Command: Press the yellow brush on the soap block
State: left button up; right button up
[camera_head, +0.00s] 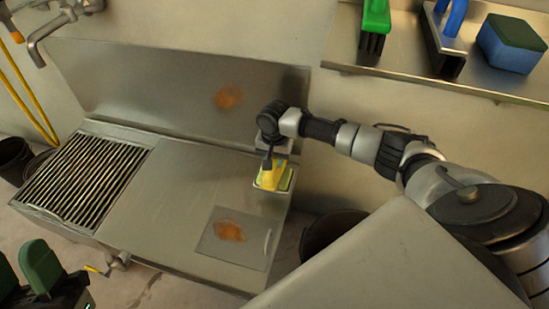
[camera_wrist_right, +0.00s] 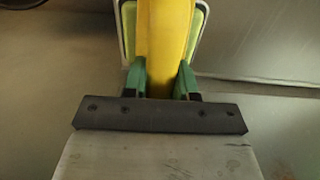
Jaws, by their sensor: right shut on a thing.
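The yellow brush (camera_head: 271,176) is in my right gripper (camera_head: 268,160) above the right end of the metal counter. In the right wrist view, the green fingertips of this gripper (camera_wrist_right: 160,80) are closed on the brush's yellow handle (camera_wrist_right: 166,40). A pale green block with a whitish rim (camera_head: 287,181), apparently the soap block, lies below the brush. It also shows on both sides of the handle in the wrist view (camera_wrist_right: 199,28). The brush hides its middle, so I cannot tell whether they touch. My left gripper (camera_head: 22,268) shows green fingers standing apart, with nothing seen between them.
The counter (camera_head: 165,205) has a slatted grate (camera_head: 85,180) at left. A flat plate with an orange-brown stain (camera_head: 232,231) lies near the front; another stain (camera_head: 228,97) marks the backsplash. A shelf at upper right holds brushes and a blue-green sponge (camera_head: 510,45). The middle counter is clear.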

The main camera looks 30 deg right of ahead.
pick_arm(q)
jog(key=shift+w+f+g+p, duration=0.3)
jog(key=shift+w+f+g, duration=0.15)
jog(key=shift+w+g, duration=0.3)
dwell(2.2)
jog(key=shift+w+d+f+g+y+p, duration=0.1)
jog(key=shift+w+f+g+y+p, duration=0.25)
jog(key=shift+w+f+g+y, duration=0.45)
dwell(3.2)
